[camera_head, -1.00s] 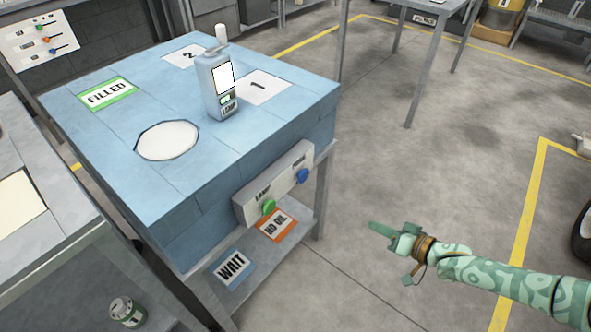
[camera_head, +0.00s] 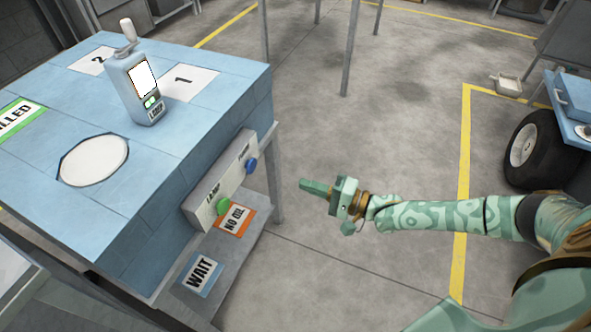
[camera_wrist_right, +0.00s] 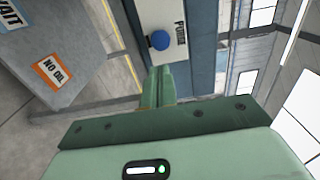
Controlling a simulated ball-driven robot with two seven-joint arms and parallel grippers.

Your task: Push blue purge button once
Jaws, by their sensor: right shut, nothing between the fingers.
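The blue purge button (camera_head: 251,166) sits on the white control panel (camera_head: 218,184) on the side of the blue table, beyond a green button (camera_head: 223,205) marked LAMP. My right gripper (camera_head: 303,184) is shut and empty, to the right of the panel and apart from it in the head view. In the right wrist view the blue button (camera_wrist_right: 159,40) shows just past the tips of my shut fingers (camera_wrist_right: 165,70), slightly to their left. My left gripper is not in view.
A dispenser marked LAMP (camera_head: 135,85) stands on the blue tabletop (camera_head: 190,120). Below are a NO OIL card (camera_head: 235,219) and a WAIT card (camera_head: 199,273) on a shelf. A black wheel (camera_head: 535,150) stands at the right. The floor around my right gripper is clear.

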